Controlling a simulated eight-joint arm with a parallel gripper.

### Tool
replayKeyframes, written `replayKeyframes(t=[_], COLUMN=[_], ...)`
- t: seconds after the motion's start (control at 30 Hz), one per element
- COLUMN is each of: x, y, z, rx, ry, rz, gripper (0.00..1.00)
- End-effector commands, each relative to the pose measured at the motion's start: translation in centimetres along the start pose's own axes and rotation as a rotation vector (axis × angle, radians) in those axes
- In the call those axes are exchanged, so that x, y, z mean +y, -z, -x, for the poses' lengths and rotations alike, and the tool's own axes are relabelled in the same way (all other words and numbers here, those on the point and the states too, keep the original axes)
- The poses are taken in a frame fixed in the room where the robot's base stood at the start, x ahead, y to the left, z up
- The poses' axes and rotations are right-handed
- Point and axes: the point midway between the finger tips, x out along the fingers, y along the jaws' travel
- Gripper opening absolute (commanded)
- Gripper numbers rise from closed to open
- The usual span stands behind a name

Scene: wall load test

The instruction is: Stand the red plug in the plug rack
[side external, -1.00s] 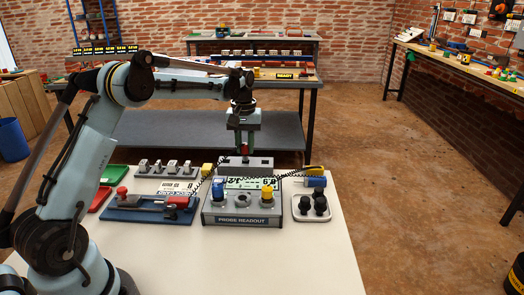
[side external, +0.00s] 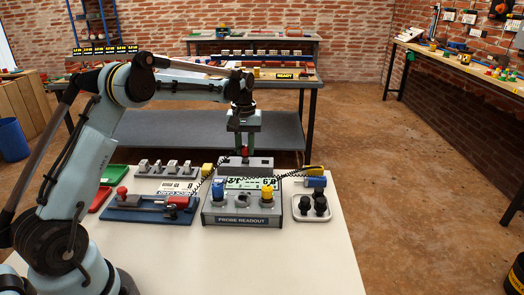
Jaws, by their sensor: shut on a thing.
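My gripper (side external: 245,150) points down behind the probe readout box and is shut on the red plug (side external: 245,153). Only a small red part of the plug shows between and below the fingers. A grey block (side external: 261,164), which looks like the plug rack, lies directly below. The plug is at or just above the block's top; I cannot tell whether it touches or has entered it.
The probe readout (side external: 241,221) stands in front, with blue (side external: 217,190) and yellow (side external: 267,193) knobs or plugs. A blue fixture (side external: 150,215) lies left, and a tray (side external: 311,215) of black pieces right. A coiled black cable runs nearby.

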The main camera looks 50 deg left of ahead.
Motion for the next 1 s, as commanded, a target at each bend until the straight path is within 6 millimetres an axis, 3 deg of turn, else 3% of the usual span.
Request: replayKeyframes(t=[1.0], x=[0.00], y=[-0.01], z=[-0.95], rx=[0.000], ry=[0.000], rz=[0.000], gripper=[0.00])
